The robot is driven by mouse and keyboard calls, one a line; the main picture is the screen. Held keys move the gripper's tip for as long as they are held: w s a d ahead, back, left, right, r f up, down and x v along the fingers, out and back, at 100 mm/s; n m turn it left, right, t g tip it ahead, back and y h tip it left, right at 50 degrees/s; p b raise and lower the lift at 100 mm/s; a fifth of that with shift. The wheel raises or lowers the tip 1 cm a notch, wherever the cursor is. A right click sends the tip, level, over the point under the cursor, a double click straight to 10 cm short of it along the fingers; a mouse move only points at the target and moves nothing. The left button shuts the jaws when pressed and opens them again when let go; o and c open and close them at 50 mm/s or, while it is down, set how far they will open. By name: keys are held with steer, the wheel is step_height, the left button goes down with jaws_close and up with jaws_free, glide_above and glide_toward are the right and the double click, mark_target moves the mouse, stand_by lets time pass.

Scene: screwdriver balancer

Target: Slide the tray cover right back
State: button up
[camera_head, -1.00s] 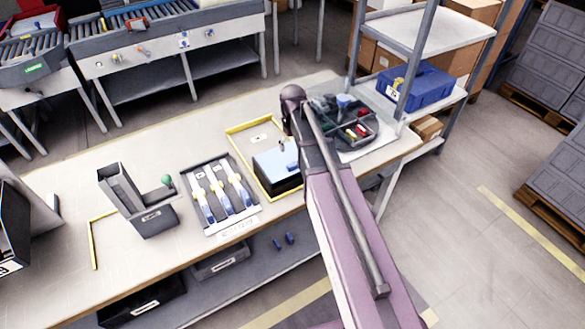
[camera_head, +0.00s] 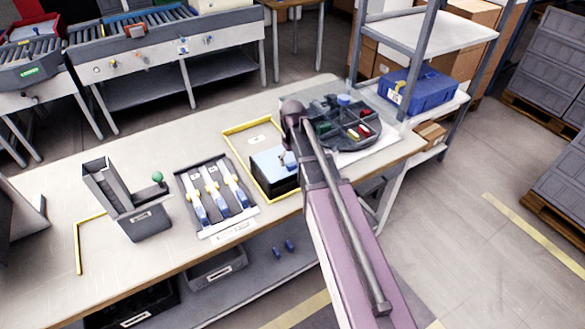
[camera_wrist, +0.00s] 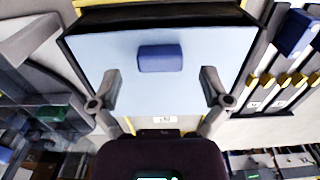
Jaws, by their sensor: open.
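A dark box inside a yellow frame has a flat light-blue cover (camera_head: 268,162), which fills much of the wrist view (camera_wrist: 105,50). A small blue block-like handle (camera_wrist: 160,58) stands on the cover. My gripper (camera_wrist: 160,82) is open over the cover. Its two fingers sit apart to the left and right of the handle, slightly lower in the picture, with clear gaps and nothing held. In the head view my arm hides most of the gripper and the right part of the box.
A round divided tray (camera_head: 318,133) with coloured parts stands right of the box. A rack with several blue-and-white tools (camera_head: 204,226) lies left of it, then a grey holder with a green knob (camera_head: 157,177). A blue case (camera_head: 432,88) sits on the shelf. Bare table (camera_head: 50,180) lies far left.

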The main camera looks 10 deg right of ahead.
steer(key=shift+f+b, duration=0.7)
steer(key=shift+f, duration=0.25)
